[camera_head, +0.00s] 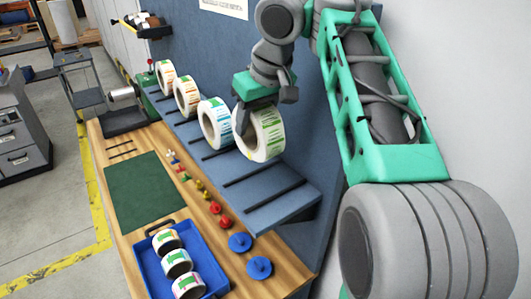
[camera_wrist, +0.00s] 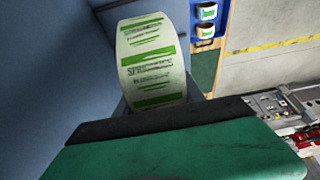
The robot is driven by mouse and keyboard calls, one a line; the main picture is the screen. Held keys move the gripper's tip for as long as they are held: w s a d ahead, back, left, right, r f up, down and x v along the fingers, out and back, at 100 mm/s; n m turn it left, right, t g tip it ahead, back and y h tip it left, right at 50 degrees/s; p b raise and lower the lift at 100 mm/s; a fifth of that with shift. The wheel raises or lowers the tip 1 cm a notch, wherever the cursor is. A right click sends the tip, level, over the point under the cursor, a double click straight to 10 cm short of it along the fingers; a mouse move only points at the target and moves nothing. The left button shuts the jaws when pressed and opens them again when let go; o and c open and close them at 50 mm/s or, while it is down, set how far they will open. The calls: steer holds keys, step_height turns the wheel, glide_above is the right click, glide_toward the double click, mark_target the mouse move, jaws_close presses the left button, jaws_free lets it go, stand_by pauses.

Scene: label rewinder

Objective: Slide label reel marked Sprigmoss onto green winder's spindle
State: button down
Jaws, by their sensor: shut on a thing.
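My gripper (camera_head: 252,103) is shut on the rim of a white label reel with green bands (camera_head: 267,134), at the right end of the row of reels along the blue shelf. In the wrist view the same reel (camera_wrist: 152,62) shows green stripes and blurred lettering that looks like Sprigmoss. The reel stands upright on its edge; I cannot tell whether it touches the shelf. A green unit with a red knob (camera_head: 146,77), perhaps the green winder, stands at the far end, partly hidden by reels. Its spindle is not clearly visible.
Three more reels (camera_head: 214,123) stand on the slotted blue shelf (camera_head: 262,192). Below it, the wooden bench (camera_head: 115,160) holds a green mat (camera_head: 146,190), a blue tray (camera_head: 208,261) of small rolls, and coloured knobs. A dark machine (camera_head: 124,117) with a grey cylinder sits at the far end.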

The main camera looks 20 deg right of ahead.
mark_target(257, 155)
steer(key=shift+s+d+r, duration=0.15)
steer(key=shift+s, duration=0.05)
step_height(257, 155, down, 10)
steer(key=b, duration=0.5)
steer(key=shift+r, duration=0.2)
steer(key=shift+f+b, duration=0.1)
steer(key=shift+b, duration=0.2)
steer(key=shift+f, duration=0.15)
steer(key=c, duration=0.7)
jaws_free()
steer(key=shift+f, duration=0.1)
